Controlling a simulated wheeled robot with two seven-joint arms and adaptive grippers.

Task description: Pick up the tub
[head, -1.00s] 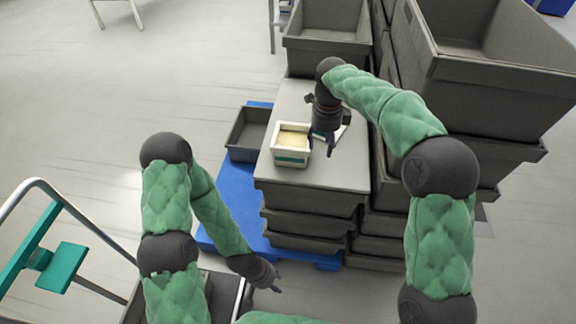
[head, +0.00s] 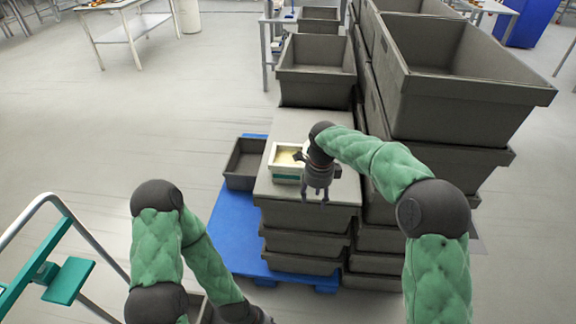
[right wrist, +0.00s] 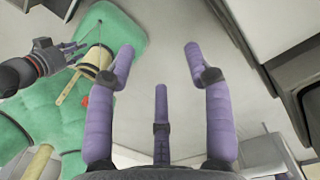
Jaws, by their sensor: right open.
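The tub (head: 285,178) is a small white box with a teal band and pale yellow contents. It stands upright on top of the stack of grey crates in the head view. My right gripper (head: 315,197) is open and empty, just right of the tub and nearer to me, with its fingers pointing toward me and down. It partly overlaps the tub's right side in the picture. Its spread purple fingers fill the middle of the right wrist view (right wrist: 160,68), with no tub between them. My left gripper (right wrist: 68,52) hangs low beside my body; its opening is unclear.
Tall grey crates (head: 450,112) stand close on the right, and another grey crate (head: 316,88) stands behind the tub. An empty grey tray (head: 231,182) lies left on the blue pallet (head: 232,225). A trolley with a teal part (head: 68,281) stands at lower left.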

